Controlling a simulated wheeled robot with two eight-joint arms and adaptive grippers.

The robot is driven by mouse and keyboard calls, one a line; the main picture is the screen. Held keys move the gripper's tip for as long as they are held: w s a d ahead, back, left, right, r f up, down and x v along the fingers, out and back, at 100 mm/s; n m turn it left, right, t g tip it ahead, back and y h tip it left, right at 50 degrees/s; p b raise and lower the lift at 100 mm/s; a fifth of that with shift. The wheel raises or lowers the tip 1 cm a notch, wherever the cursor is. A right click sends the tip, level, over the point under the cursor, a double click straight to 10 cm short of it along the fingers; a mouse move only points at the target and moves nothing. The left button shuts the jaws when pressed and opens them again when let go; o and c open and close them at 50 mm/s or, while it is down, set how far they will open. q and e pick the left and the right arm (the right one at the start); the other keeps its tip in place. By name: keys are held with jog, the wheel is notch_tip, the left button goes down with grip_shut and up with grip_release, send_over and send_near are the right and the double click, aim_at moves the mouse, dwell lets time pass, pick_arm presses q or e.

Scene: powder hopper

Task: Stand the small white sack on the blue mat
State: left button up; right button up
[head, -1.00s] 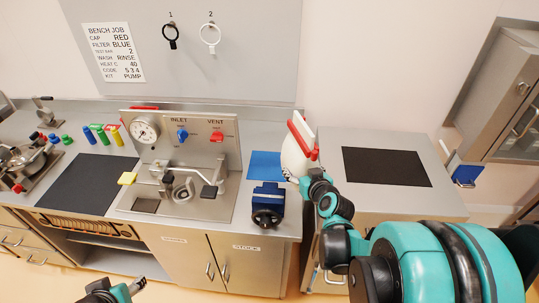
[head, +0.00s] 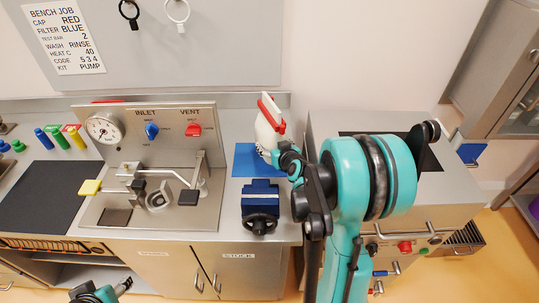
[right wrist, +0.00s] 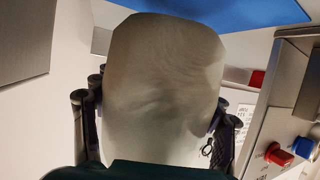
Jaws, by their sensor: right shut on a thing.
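The small white sack (head: 266,137), with a red strip along its top, is held roughly upright, slightly tilted, at the blue mat (head: 244,167). My right gripper (head: 277,153) is shut on it from the right. In the right wrist view, the sack (right wrist: 165,85) fills the middle between the dark fingers, with the blue mat (right wrist: 230,12) beyond its far end. I cannot tell whether the sack touches the mat. My left gripper (head: 124,286) is at the bottom left, away from the sack; its jaw opening is unclear.
A dark blue device with a round black handwheel (head: 260,207) stands just in front of the mat. The steel gauge panel (head: 180,155) is to its left. A steel cabinet (head: 325,128) with a black mat on top is to the right, partly hidden by my arm.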

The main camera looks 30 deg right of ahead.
jog(key=x, duration=0.3)
jog(key=shift+f+b, duration=0.3)
jog(key=shift+b, duration=0.05)
notch_tip(320, 180, down, 4)
jog(key=shift+d+f+b, duration=0.1)
jog(key=shift+b, duration=0.95)
jog(key=shift+s, duration=0.1)
jog(key=shift+r, duration=0.2)
jog(key=shift+f, duration=0.1)
jog(key=o, duration=1.8)
